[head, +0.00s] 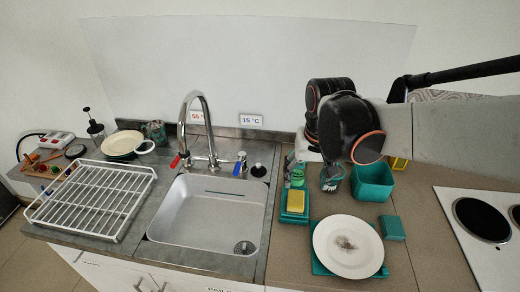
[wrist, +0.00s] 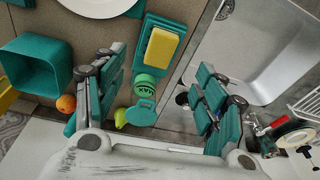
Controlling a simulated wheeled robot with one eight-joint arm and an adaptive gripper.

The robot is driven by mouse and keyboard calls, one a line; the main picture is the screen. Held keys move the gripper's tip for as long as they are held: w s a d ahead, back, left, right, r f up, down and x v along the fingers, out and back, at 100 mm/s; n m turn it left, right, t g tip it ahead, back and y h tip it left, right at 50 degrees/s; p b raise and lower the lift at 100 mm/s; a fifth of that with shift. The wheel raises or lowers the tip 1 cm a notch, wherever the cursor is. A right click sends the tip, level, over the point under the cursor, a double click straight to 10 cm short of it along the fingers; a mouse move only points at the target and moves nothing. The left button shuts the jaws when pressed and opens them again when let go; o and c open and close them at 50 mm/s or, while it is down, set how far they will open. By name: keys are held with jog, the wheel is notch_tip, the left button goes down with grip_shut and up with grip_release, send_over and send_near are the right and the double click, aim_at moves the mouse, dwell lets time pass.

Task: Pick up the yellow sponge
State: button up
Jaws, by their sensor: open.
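The yellow sponge (head: 296,201) lies on a small teal tray (head: 294,218), just right of the sink in the head view. The sponge appears between and beyond the fingertips and is not touched. In the head view my dark wrist hangs above and right of the sponge and hides most of the fingers.
The sink (head: 212,212) and tall faucet (head: 186,130) are left.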

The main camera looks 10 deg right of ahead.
jog(key=w+g+p, duration=0.1)
jog(key=w+p, duration=0.2)
jog(key=w, duration=0.1)
jog(key=m+g+b, duration=0.1)
jog(key=b, duration=0.1)
send_over(296, 198)
jog(key=f, duration=0.8)
jog(key=shift+d+f, duration=0.25)
jog(key=shift+f, duration=0.15)
jog(key=shift+a+f+b, duration=0.15)
jog(key=shift+f+b, duration=0.35)
jog(key=shift+f, duration=0.85)
jog(key=shift+a+f+b, duration=0.1)
jog(key=shift+f+b, duration=0.35)
jog(key=shift+f, duration=0.9)
jog(key=shift+r, duration=0.1)
